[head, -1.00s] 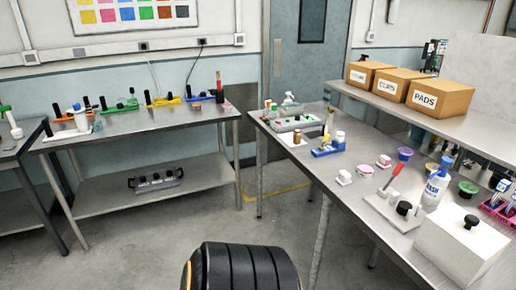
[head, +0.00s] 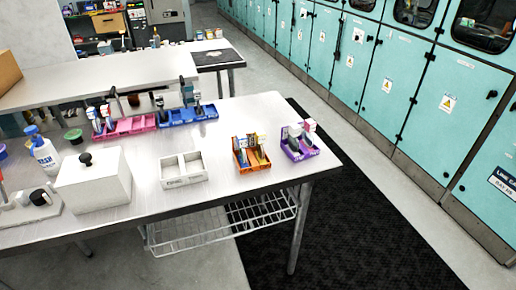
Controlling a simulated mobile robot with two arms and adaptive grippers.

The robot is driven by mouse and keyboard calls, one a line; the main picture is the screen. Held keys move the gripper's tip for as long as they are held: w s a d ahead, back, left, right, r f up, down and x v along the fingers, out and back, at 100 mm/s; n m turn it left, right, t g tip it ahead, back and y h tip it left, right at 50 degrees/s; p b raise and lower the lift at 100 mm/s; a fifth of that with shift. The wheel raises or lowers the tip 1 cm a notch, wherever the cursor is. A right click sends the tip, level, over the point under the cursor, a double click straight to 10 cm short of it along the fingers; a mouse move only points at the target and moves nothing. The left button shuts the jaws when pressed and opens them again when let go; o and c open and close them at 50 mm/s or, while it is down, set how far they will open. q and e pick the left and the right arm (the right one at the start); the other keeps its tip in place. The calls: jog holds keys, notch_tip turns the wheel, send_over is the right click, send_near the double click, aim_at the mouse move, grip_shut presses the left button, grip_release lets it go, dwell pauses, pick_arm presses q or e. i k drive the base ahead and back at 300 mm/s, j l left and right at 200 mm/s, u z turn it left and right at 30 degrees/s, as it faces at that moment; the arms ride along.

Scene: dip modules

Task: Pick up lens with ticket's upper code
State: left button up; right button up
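I cannot pick out a lens or a readable ticket in the head view. Small upright items stand in an orange tray (head: 257,168) and a purple tray (head: 302,155) near the right end of the metal table. More items stand in a pink tray (head: 128,127) and a blue tray (head: 186,118) farther back. Their codes are too small to read. A white two-compartment tray (head: 184,181) with a front label sits at the table's front edge and looks empty. Neither of my grippers is in view.
A white lidded box (head: 95,186) and a spray bottle (head: 44,154) stand on the table's left. A wire shelf (head: 220,224) hangs below. A dark mat (head: 345,225) covers floor on the right, before teal cabinets (head: 425,105). The tabletop's middle is clear.

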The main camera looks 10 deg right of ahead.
aim_at(260, 135)
jog(key=i+l+z, duration=0.2)
jog(key=l, duration=0.2)
jog(key=i+l+z, duration=0.2)
jog(key=l, duration=0.2)
jog(key=i+l+z, duration=0.2)
jog(key=l, duration=0.15)
jog(key=k, duration=0.1)
